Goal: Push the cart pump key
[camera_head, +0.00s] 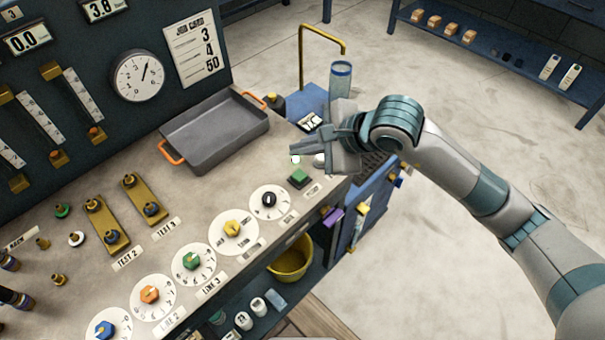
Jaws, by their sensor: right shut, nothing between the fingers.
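My right gripper (303,149) comes in from the right, shut and empty, its fingers pointing left over the far right corner of the bench. Just below its fingertips in the picture is a green square key (299,178) on the bench top, and a small white round spot (295,159) shows between them. Which of these, if any, is the cart pump key I cannot tell. A blue cart (308,99) with a brass spout (301,55) and a clear cylinder (340,80) stands behind the gripper. The hand hides part of the cart. My left gripper is out of view.
The bench holds a grey tray (215,134) with orange handles and several dials, including a black-knobbed dial (269,199) near the green key. A gauge panel (110,60) rises at left. A yellow bucket (291,262) sits below.

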